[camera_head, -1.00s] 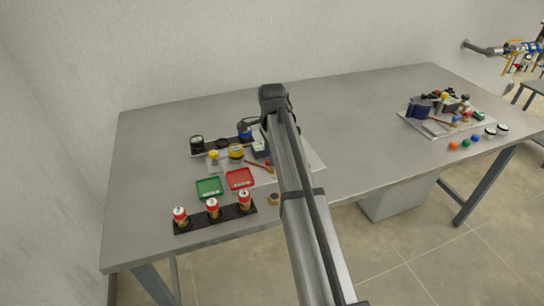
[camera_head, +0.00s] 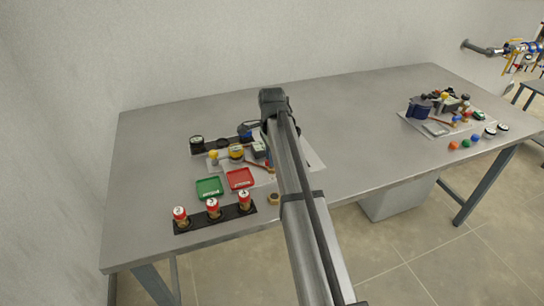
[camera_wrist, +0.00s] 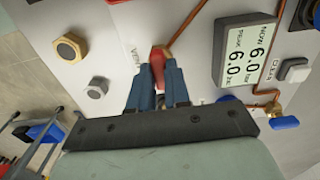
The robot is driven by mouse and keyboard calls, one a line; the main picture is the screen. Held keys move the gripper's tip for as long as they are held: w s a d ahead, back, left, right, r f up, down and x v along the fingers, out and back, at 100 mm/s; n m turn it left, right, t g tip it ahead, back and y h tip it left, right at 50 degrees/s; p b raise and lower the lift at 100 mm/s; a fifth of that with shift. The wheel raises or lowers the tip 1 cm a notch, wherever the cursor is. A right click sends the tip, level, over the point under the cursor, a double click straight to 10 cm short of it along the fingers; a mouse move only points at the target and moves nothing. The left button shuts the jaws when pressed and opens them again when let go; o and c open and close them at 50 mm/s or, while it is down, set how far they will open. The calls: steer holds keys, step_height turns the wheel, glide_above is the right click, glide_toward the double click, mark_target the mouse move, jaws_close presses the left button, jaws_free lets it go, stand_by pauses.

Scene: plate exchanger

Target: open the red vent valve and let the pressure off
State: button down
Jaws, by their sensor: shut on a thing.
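The red vent valve handle (camera_wrist: 158,57) shows in the wrist view on a pale panel (camera_wrist: 115,35), beside lettering that appears to read VENT. A copper pipe (camera_wrist: 186,28) runs up from it. My gripper (camera_wrist: 157,72) has its two blue fingers closed around the red handle, which hides its lower part. A gauge display (camera_wrist: 245,48) right of the handle reads 6.0 now and 6.0 peak. In the head view my arm covers the gripper and the valve.
A blue-handled brass valve (camera_wrist: 284,122) and a grey button (camera_wrist: 293,69) sit to the right. Two hex fittings (camera_wrist: 70,47) (camera_wrist: 97,87) are on the left. In the head view, green (camera_head: 208,187) and red trays (camera_head: 240,179) and cans (camera_head: 212,207) stand left of my arm.

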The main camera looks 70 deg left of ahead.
steer(key=shift+n, duration=0.3)
steer(key=n, duration=0.3)
steer(key=shift+n, duration=0.4)
steer(key=n, duration=0.4)
steer(key=shift+n, duration=0.3)
steer(key=n, duration=0.4)
steer(key=shift+n, duration=2.5)
steer(key=c, duration=1.1)
jaws_free()
